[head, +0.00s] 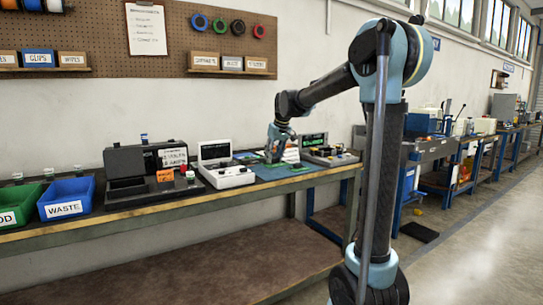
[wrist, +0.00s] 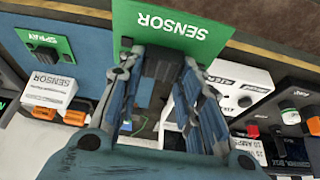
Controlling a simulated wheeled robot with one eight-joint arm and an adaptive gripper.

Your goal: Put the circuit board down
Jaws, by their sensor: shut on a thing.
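A green circuit board marked SENSOR (wrist: 190,28) shows upside down at the top of the wrist view. My gripper (wrist: 158,62) is shut on a dark block on this board. My gripper (head: 275,152) also shows in the head view, above the blue mat (head: 288,171) on the workbench. In the wrist view the board overlaps the bench's front edge; whether it touches the mat I cannot tell. My fingers hide part of the held board.
A white sensor box (wrist: 50,88) is at the left in the wrist view. In the head view a white instrument (head: 228,176) stands left of the mat and a tester (head: 330,157) right of it. A black case (head: 130,177) and blue waste bin (head: 66,197) stand farther left.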

